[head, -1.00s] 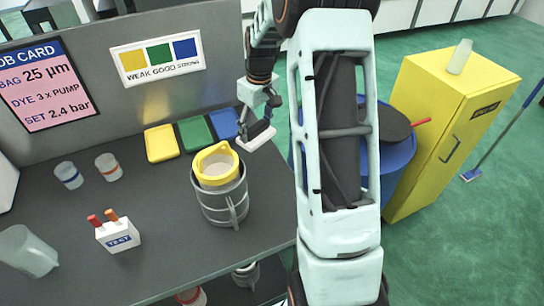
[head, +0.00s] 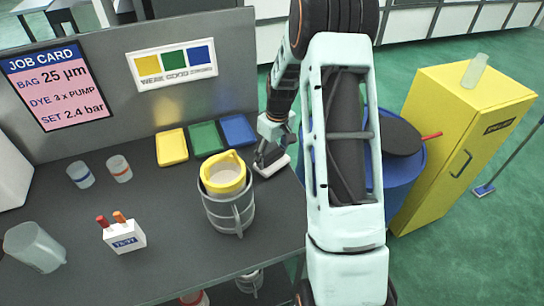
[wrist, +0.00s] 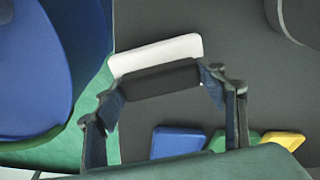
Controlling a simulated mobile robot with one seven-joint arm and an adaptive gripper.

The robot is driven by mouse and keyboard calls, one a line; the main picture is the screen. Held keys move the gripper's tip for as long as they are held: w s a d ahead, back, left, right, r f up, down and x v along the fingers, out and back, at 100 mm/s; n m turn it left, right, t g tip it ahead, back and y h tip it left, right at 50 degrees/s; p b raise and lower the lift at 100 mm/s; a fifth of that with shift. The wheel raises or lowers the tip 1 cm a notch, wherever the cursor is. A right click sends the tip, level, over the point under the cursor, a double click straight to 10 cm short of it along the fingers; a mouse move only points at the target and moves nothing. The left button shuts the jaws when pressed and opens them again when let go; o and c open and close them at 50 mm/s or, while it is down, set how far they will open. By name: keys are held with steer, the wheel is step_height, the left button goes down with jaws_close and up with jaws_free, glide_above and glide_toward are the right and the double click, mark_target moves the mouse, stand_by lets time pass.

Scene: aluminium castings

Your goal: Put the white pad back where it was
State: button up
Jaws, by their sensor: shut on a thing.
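The white pad (head: 276,167) has a dark block on its upper side and is at the right edge of the dark bench, just right of the jug. In the wrist view the pad (wrist: 155,52) shows as a white strip beyond the dark block. My gripper (head: 268,157) is shut on the pad, with its fingers at the two ends of the dark block in the wrist view (wrist: 163,82). The pad looks low over the bench top; I cannot tell whether it touches.
A grey jug with a yellow-rimmed sieve (head: 223,172) stands close left of the pad. Yellow (head: 172,147), green (head: 205,138) and blue (head: 238,130) pads lie along the back panel. A blue drum (head: 405,165) stands right of the bench.

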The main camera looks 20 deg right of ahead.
mark_target(275, 157)
steer(key=shift+f, duration=0.55)
steer(key=shift+f, duration=0.2)
steer(key=o, duration=1)
steer(key=shift+r, duration=0.1)
steer(key=shift+r, duration=0.25)
steer(key=r, duration=0.4)
steer(key=s+r, duration=0.1)
steer(key=r, duration=0.2)
steer(key=r+b, duration=0.1)
steer(key=r, duration=0.3)
steer(key=shift+s+d+r, duration=0.2)
steer(key=shift+d+r, duration=0.1)
steer(key=shift+r, duration=0.05)
